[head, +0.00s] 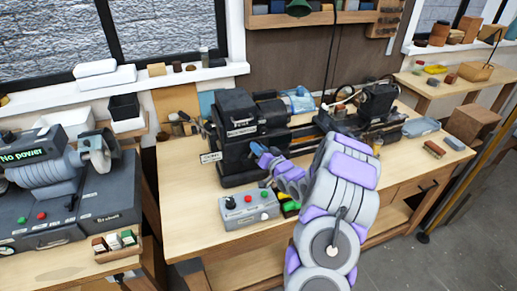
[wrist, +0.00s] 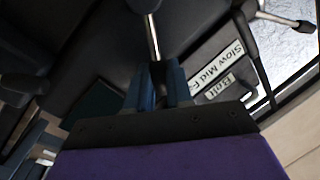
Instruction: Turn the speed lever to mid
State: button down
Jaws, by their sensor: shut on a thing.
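The speed lever (wrist: 152,36) is a thin metal rod that comes down from a dark round boss at the top of the wrist view. Its lower end goes between the two blue fingers of my gripper (wrist: 159,88), which are shut on it. A white label reading "Slow Mid F…" (wrist: 218,72) lies to the right of the fingers, its end cut off from sight. In the head view my gripper (head: 259,156) is at the front of the dark lathe headstock (head: 235,118). The lever is hidden there, and I cannot tell which mark it points at.
A second metal lever (wrist: 283,19) with a black tip is at the upper right of the wrist view, near a "Belt" label (wrist: 219,87). A grey control box (head: 248,207) with buttons stands below my gripper on the wooden bench (head: 190,225).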

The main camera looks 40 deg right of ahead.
dwell(0.4)
jog(key=shift+w+a+r+n+g+b, duration=0.15)
jog(key=shift+a+r+n+b, duration=0.15)
jog(key=shift+n, duration=0.3)
jog(key=shift+a+r+n+g+b, duration=0.1)
jog(key=shift+a+n+g+b, duration=0.1)
jog(key=shift+a+n, duration=0.3)
jog(key=shift+w+a+r+n+g+b, duration=0.2)
jog(key=shift+a+n+b, duration=0.35)
jog(key=shift+n, duration=0.35)
jog(key=shift+w+a+r+n+g+b, duration=0.15)
jog(key=shift+a+n+b, duration=0.35)
jog(key=shift+n, duration=0.4)
jog(key=shift+a+f, duration=0.1)
jog(key=c, duration=1)
grip_release()
